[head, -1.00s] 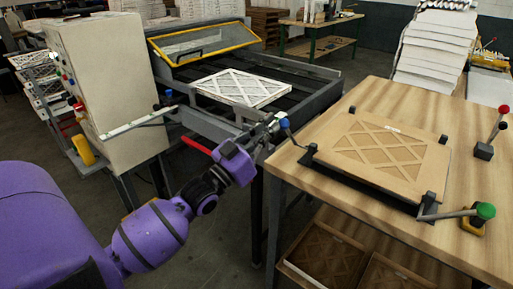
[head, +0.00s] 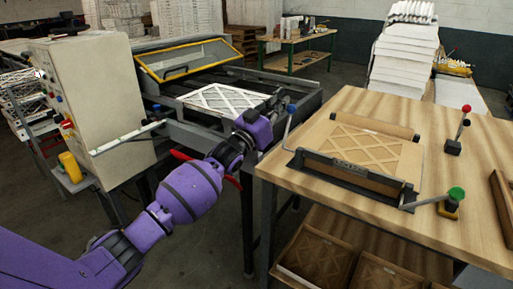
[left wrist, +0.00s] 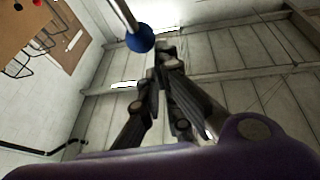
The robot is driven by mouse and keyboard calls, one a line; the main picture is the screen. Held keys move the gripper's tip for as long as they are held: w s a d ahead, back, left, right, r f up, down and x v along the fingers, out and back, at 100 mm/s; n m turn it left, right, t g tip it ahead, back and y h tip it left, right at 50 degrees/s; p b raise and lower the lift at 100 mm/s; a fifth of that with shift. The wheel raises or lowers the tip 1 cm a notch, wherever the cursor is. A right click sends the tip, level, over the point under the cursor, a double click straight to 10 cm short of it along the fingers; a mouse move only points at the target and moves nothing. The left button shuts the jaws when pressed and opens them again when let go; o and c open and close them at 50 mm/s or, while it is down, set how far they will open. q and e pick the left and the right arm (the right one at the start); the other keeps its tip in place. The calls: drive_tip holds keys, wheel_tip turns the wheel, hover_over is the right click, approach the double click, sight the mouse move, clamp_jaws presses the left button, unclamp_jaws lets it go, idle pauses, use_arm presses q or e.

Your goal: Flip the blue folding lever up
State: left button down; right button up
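The blue folding lever is a thin rod with a blue knob (head: 291,108) at the left edge of the wooden table, and it stands nearly upright. The folding jig (head: 352,177) holds a cardboard box (head: 362,147) with a lattice face; its front and back flaps stand raised. My left gripper (head: 275,102) is just left of the knob. In the left wrist view the fingers of my left gripper (left wrist: 163,55) converge at the tips and look shut and empty. The blue knob (left wrist: 140,40) is beside the tips, not between them. My right gripper is not in view.
A green-knobbed lever (head: 456,193) and a red-knobbed lever (head: 466,108) are at the table's right. A white lattice filter (head: 222,98) lies on the machine bed behind my left gripper. Open boxes (head: 312,252) sit below the table. The table's right front is mostly clear.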

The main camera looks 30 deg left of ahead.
use_arm(q)
drive_tip(key=shift+g, duration=0.3)
drive_tip(key=x, duration=0.4)
drive_tip(key=shift+w+f, duration=0.1)
drive_tip(key=shift+f, duration=0.1)
drive_tip(key=w+f+g, duration=0.1)
drive_tip(key=w+g, duration=0.1)
drive_tip(key=w+f+g+y+p, duration=0.1)
drive_tip(key=w+f, duration=0.1)
drive_tip(key=shift+w+f+n+g, duration=0.1)
drive_tip(key=shift+w+n+g, duration=0.25)
drive_tip(key=shift+n+g, duration=0.05)
drive_tip(key=shift+d, duration=0.1)
